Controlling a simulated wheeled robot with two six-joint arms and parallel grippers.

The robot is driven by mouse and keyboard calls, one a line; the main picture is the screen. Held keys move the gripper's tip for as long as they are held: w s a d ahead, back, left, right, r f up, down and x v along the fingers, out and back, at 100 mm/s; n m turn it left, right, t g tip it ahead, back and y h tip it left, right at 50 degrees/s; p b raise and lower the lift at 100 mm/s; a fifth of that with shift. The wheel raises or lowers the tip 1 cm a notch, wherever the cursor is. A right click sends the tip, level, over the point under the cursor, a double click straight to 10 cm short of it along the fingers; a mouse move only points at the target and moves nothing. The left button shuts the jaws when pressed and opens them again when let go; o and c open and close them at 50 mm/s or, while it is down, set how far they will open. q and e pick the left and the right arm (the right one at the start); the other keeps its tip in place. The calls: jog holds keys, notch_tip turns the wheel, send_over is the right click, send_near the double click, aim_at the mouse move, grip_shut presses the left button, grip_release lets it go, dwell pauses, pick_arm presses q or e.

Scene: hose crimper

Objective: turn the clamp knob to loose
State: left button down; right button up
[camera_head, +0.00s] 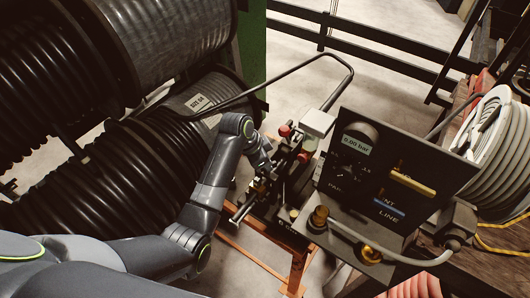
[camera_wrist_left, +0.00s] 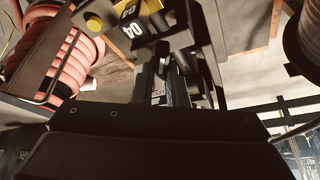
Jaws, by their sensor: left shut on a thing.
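My left arm reaches in from the left in the head view, and its gripper (camera_head: 264,176) is at the dark crimper (camera_head: 290,190) on the orange stand. It is shut on a small part there, which looks like the clamp knob; the fingers and arm hide nearly all of it, and its turn position cannot be read. In the left wrist view the gripper (camera_wrist_left: 172,85) shows dark against the machine, with the wrist housing filling the lower part. My right gripper is not in view.
A red knob (camera_head: 284,131) and a long bent lever (camera_head: 318,56) are behind the gripper. Large black hose coils (camera_head: 110,160) crowd the left. A pale hose reel (camera_head: 500,145) is at right.

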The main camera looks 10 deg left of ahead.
pick_arm(q)
jog(key=n+p, duration=0.2)
jog(key=n+t+y+p, duration=0.1)
jog(key=p, duration=0.1)
jog(key=n+p, duration=0.2)
jog(key=shift+s+d+r+n+y, duration=0.1)
jog(key=shift+d+r+n+y, duration=0.05)
jog(key=shift+r+n+y, duration=0.15)
jog(key=shift+d+f+n+t+y+p, duration=0.15)
jog(key=shift+n+t+y+p, duration=0.2)
jog(key=shift+n+p, duration=0.75)
jog(key=shift+f+n+y+p, duration=0.1)
jog(key=shift+n+y+p, duration=0.35)
jog(key=shift+n, duration=0.75)
jog(key=c, duration=1.4)
grip_release()
jog(key=shift+c, duration=0.2)
